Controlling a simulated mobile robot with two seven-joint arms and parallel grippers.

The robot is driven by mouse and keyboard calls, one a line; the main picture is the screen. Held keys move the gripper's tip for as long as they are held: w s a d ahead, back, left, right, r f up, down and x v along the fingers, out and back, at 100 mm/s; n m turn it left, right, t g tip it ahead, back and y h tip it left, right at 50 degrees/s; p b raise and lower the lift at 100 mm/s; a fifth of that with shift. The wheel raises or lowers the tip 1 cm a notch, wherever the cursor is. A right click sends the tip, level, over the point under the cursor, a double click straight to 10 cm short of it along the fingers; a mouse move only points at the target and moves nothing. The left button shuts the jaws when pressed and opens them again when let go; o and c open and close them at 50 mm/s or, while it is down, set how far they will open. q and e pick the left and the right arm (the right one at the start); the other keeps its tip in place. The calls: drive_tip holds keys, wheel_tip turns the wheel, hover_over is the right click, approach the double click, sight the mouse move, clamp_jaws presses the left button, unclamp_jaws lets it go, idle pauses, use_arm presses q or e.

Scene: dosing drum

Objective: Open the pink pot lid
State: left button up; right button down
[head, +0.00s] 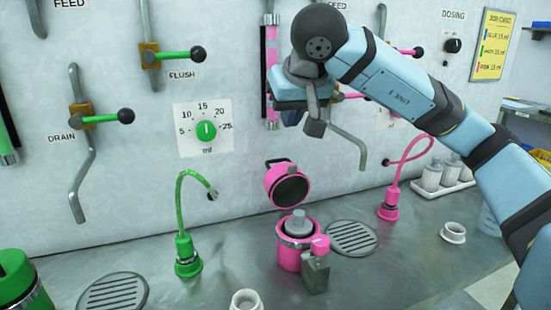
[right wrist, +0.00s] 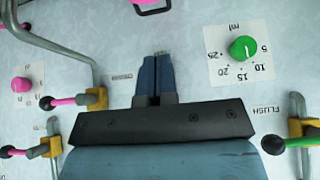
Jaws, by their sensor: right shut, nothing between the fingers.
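The pink pot (head: 290,258) stands on the metal counter below the wall panel. Its pink lid (head: 272,186) is tilted up behind the pot, its dark inner side facing me, with a dark handle at its top. A grey round piece (head: 298,222) shows inside the open pot. My right gripper (head: 314,127) is above the lid, in front of the wall and apart from the pot. In the right wrist view its two fingers (right wrist: 155,75) are together and empty. A bit of pink with a dark loop (right wrist: 152,8) shows at the top edge there. My left gripper is not in view.
A green curved spout (head: 185,245) stands left of the pot, and a pink one (head: 388,210) stands to the right. A round drain grate (head: 352,238) is beside the pot. Wall levers (head: 100,118) and a green dial (head: 206,131) are behind.

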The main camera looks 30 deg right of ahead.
drive_tip(key=b, duration=0.1)
approach(273, 161)
drive_tip(key=shift+b+x, duration=1.15)
drive_tip(key=shift+x, duration=2.55)
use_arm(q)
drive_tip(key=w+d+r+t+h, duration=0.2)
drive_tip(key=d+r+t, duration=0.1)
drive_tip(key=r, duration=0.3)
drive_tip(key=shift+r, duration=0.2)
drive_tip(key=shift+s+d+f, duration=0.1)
